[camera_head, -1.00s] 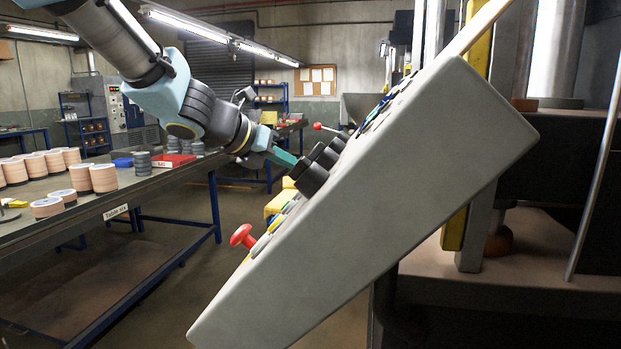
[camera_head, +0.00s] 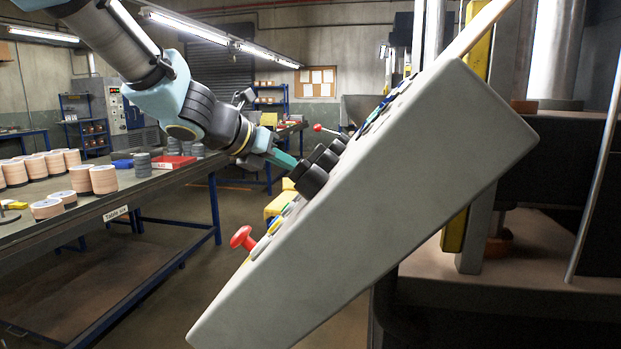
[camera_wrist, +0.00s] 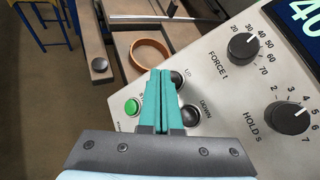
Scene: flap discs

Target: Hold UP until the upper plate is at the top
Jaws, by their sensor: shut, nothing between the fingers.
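The grey control panel (camera_head: 370,200) stands close in the head view, seen from its side. In the wrist view its face carries a dark UP button (camera_wrist: 178,78) and a dark DOWN button (camera_wrist: 190,116). My gripper (camera_wrist: 167,74) is shut and empty, its teal fingertips beside the UP button and partly over it. Whether they press it I cannot tell. In the head view my gripper (camera_head: 284,159) reaches to the panel's face, where knobs hide the contact. I cannot clearly make out the upper plate; press parts such as a steel column (camera_head: 555,50) show behind the panel.
A green button (camera_wrist: 132,107) sits left of the fingers, and FORCE (camera_wrist: 243,46) and HOLD (camera_wrist: 292,117) knobs are to the right. A red mushroom button (camera_head: 243,237) sticks out low on the panel. A table (camera_head: 150,190) with stacked discs stands left.

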